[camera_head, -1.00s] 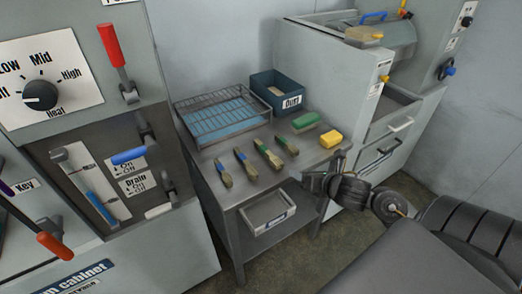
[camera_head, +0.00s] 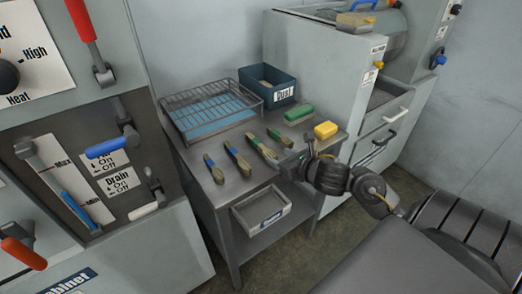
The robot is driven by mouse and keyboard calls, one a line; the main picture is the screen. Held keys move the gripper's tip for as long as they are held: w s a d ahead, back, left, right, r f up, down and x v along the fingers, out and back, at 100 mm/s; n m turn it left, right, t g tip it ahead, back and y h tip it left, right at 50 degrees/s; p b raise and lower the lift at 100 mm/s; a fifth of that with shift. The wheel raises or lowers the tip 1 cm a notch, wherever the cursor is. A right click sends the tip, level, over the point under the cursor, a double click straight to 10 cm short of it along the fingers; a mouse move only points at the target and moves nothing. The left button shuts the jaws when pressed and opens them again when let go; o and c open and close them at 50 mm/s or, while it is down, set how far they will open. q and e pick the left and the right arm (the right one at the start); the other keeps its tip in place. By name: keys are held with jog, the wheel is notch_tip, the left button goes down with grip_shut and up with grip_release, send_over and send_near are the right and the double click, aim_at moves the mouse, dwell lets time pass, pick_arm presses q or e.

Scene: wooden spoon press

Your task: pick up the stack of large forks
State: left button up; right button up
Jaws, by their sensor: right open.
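Several small banded stacks of wooden utensils lie side by side on a grey metal table. The leftmost stack (camera_head: 214,169), the blue-banded stack (camera_head: 238,160), the green-banded stack (camera_head: 262,149) and a slim piece at the right end (camera_head: 279,137) are too small to tell which are large forks. My right gripper (camera_head: 289,165) reaches in from the right, open and empty. Its fingertips are just right of the near end of the green-banded stack; I cannot tell whether they touch. My left gripper is not in view.
A wire rack over a blue tray (camera_head: 211,106) and a dark blue labelled bin (camera_head: 268,83) stand at the table's back. A green block (camera_head: 298,113) and yellow block (camera_head: 326,130) lie at the right. Machines flank the table (camera_head: 232,190).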

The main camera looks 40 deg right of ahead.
aim_at(272, 155)
jog(key=shift+x, duration=2.6)
jog(key=shift+a+f, duration=0.15)
jog(key=shift+f, duration=0.05)
jog(key=shift+c, duration=0.4)
jog(key=c, duration=1)
